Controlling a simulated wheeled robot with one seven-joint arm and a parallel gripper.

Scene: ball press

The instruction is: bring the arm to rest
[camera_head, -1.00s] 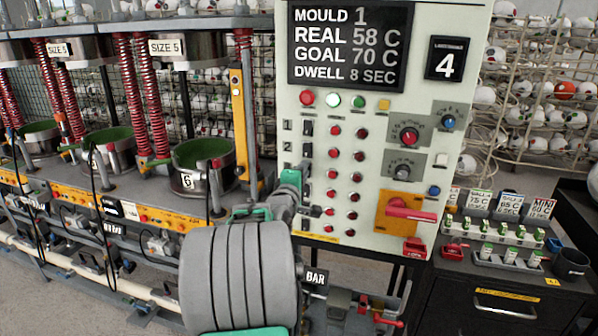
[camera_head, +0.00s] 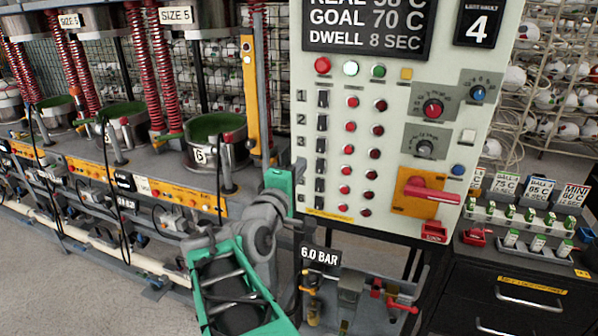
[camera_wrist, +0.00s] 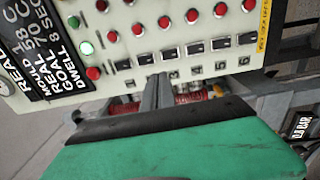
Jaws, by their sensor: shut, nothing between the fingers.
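My gripper (camera_wrist: 158,88) shows in the wrist view as grey fingers close together, with nothing between them, beyond the green hand body. It points toward the control panel (camera_wrist: 120,55), whose row of dark switches (camera_wrist: 170,60) lies just beyond the fingertips in the picture; I cannot tell the exact gap. In the head view my arm, with a green cage and grey joint, is folded at the lower middle, left of the panel (camera_head: 400,125). Its green end is beside the panel's left edge. The fingers are hard to make out there.
A press with red springs and a mould pot (camera_head: 215,150) stands left of my arm. A "6.0 BAR" sign (camera_head: 320,257) and valves (camera_head: 350,295) sit below the panel. A black cabinet (camera_head: 515,295) with a label rack stands at the right. Floor (camera_head: 60,290) shows at lower left.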

